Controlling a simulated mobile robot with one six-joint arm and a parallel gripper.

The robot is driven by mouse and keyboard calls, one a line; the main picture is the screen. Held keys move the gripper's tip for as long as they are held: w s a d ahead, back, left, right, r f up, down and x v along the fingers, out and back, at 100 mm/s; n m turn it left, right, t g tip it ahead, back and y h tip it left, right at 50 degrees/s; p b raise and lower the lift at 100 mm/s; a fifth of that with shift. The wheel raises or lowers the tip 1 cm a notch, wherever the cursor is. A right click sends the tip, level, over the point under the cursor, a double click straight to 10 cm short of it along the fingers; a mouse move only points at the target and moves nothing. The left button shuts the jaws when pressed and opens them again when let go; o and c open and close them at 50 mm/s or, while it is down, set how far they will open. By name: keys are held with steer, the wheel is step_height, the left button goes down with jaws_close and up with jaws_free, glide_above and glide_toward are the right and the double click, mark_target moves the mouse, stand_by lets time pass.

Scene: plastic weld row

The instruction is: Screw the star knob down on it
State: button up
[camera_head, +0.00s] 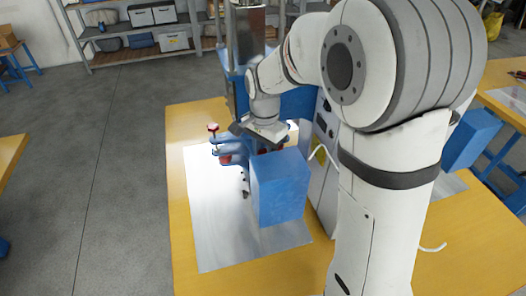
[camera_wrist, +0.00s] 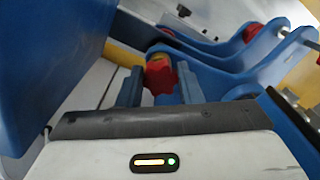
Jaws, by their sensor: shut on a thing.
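A red star knob (camera_wrist: 160,76) shows in the wrist view between the two fingers of my gripper (camera_wrist: 157,86). The fingers are shut on the knob, one on each side. The knob sits against a blue fixture arm (camera_wrist: 205,75), with a yellowish part (camera_wrist: 158,58) just behind it. How far down the knob sits on its thread cannot be seen. In the head view my gripper (camera_head: 262,133) is low over the blue machine, and its fingertips and the gripped knob are largely hidden.
A large blue block (camera_head: 278,188) stands on the metal plate (camera_head: 215,215) in front of my gripper. It fills the left of the wrist view (camera_wrist: 45,60). Another red knob (camera_head: 213,127) stands at the left. The yellow table's left edge (camera_head: 178,200) is clear.

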steer(key=m, duration=0.5)
steer(key=shift+w, duration=0.1)
steer(key=m, duration=0.5)
steer(key=shift+m, duration=0.4)
steer(key=o, duration=0.9)
steer(key=shift+o, duration=0.2)
